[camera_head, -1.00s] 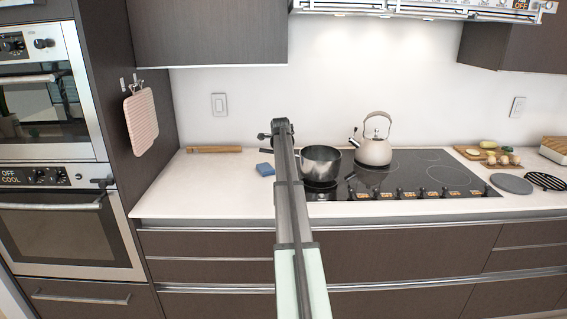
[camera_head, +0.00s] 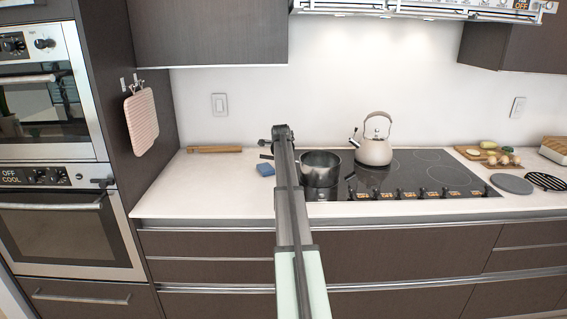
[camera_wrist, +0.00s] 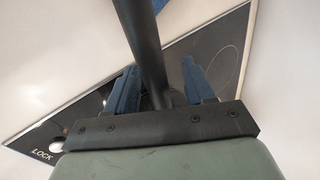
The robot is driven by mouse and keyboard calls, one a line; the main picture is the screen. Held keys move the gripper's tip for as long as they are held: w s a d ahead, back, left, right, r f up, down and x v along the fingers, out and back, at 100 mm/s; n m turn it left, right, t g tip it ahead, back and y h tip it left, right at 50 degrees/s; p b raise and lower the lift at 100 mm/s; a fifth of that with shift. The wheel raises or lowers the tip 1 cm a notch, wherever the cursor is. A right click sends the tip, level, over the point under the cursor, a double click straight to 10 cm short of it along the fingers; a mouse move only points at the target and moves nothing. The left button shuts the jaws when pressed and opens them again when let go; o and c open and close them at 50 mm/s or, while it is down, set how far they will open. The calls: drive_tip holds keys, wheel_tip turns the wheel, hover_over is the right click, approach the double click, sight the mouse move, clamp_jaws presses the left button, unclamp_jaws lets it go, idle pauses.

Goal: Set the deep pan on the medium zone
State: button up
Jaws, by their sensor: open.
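The deep pan (camera_head: 320,174) is a steel pot standing upright on the front left of the black cooktop (camera_head: 400,178). It covers most of the zone under it. Its long dark handle points left, behind my arm. In the wrist view the black handle (camera_wrist: 146,40) runs between the two blue fingers of my gripper (camera_wrist: 159,66), which are open, with a gap on each side. I cannot tell which zone is the medium one.
A beige kettle (camera_head: 375,148) stands behind the pan, to its right. Control knobs line the cooktop's front edge. Ringed zones right of the kettle are bare. A food board (camera_head: 490,153) and trivets lie farther right.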

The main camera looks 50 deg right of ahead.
drive_tip(key=shift+r, duration=0.1)
drive_tip(key=v, duration=1.1)
drive_tip(key=shift+a+r, duration=0.2)
drive_tip(key=shift+r, duration=0.1)
drive_tip(key=shift+s, duration=0.15)
